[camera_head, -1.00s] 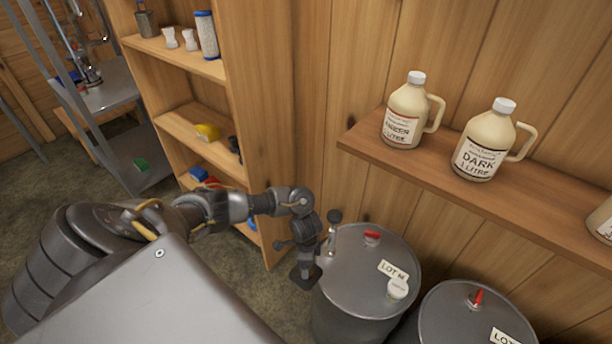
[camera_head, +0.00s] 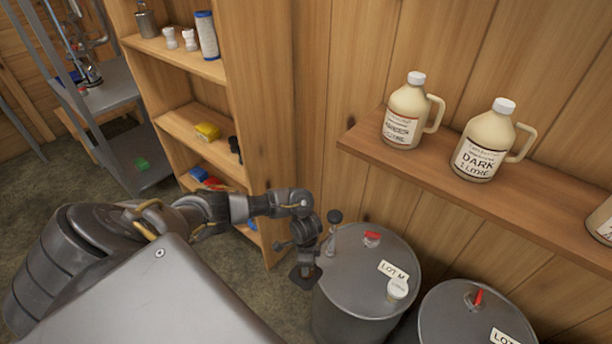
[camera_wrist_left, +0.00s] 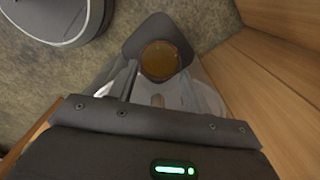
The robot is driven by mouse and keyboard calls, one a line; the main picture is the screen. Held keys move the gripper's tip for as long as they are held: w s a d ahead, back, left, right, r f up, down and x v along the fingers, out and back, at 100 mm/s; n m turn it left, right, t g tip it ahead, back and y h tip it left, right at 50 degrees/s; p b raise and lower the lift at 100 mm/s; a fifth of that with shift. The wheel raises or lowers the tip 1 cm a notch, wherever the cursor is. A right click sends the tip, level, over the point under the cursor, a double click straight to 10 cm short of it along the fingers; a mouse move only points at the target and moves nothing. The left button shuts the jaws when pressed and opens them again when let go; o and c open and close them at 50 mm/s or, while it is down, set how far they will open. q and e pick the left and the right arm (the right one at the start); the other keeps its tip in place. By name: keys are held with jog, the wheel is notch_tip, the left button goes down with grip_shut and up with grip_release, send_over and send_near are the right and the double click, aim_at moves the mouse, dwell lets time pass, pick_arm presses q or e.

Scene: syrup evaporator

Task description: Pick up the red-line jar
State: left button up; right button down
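No jar that I can surely name as the red-line jar shows. The left jug (camera_head: 406,112) on the wall shelf has a white cap and a blurred label with reddish edging. My left gripper (camera_head: 305,272) points down beside the left drum, well below and left of that jug. In the left wrist view, a round amber thing (camera_wrist_left: 160,61) on a dark rounded plate lies at the end of my left gripper (camera_wrist_left: 158,84). I cannot tell whether it is held, or how far apart the fingers are. My right gripper is out of view.
The wall shelf (camera_head: 440,172) also bears a jug marked DARK (camera_head: 483,141). A grey drum (camera_head: 350,275) marked LOT M has a small white-lidded container (camera_head: 397,288) on top. Another drum (camera_head: 450,318) stands to its right. A wooden shelf unit (camera_head: 262,110) stands behind my left arm.

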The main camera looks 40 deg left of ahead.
pick_arm(q)
jog(key=c, duration=1)
jog(key=shift+r, duration=0.2)
jog(key=shift+r, duration=0.75)
jog(key=s+b, duration=0.1)
jog(key=s, duration=1.6)
jog(key=shift+s+d, duration=0.2)
jog(key=shift+s, duration=0.2)
